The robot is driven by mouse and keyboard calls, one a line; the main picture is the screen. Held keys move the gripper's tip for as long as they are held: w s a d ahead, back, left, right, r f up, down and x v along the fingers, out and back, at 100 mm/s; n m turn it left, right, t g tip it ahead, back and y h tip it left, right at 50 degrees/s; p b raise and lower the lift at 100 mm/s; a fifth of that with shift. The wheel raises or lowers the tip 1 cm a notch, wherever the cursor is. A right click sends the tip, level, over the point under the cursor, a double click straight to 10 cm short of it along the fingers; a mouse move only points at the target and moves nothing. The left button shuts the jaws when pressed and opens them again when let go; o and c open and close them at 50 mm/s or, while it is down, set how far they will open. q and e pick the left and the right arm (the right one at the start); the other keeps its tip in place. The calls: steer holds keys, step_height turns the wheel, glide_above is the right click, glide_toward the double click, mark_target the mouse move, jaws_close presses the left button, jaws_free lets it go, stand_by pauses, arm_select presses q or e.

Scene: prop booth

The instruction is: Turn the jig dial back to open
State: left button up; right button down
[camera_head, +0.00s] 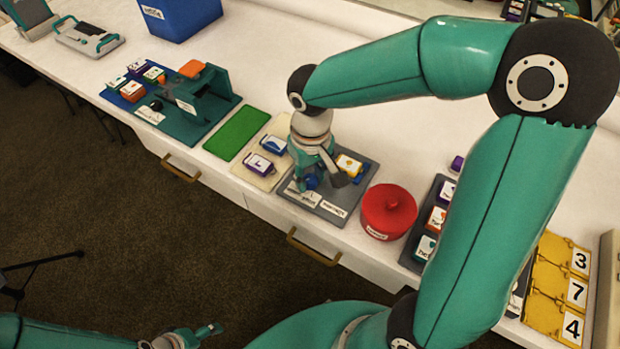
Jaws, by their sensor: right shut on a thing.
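The dark grey jig board (362,198) lies on the white bench, with white labels (333,208) along its front edge. A small blue dial (311,183) shows at its front left, mostly hidden by my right gripper (310,182). That gripper points down and is shut around the dial. A yellow block with a white label (348,165) sits on the board's back part, beside a dark grey lever-like piece (338,179). The dial's pointer and setting cannot be read. My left gripper (207,332) is low at the bottom left over the floor, away from the bench; its opening is unclear.
A cream tray (263,180) with labelled blocks and a green mat (237,133) lie left. A teal fixture (205,97) is further left. A dark rack (412,262) and yellow number board (551,306) are right.

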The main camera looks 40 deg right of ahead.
mark_target(310, 178)
steer(key=shift+w+m+b, duration=0.1)
steer(key=shift+m+b, duration=0.4)
steer(key=shift+m, duration=0.8)
steer(key=shift+r, duration=0.1)
steer(key=c, duration=0.8)
jaws_free()
step_height(310, 178, up, 12)
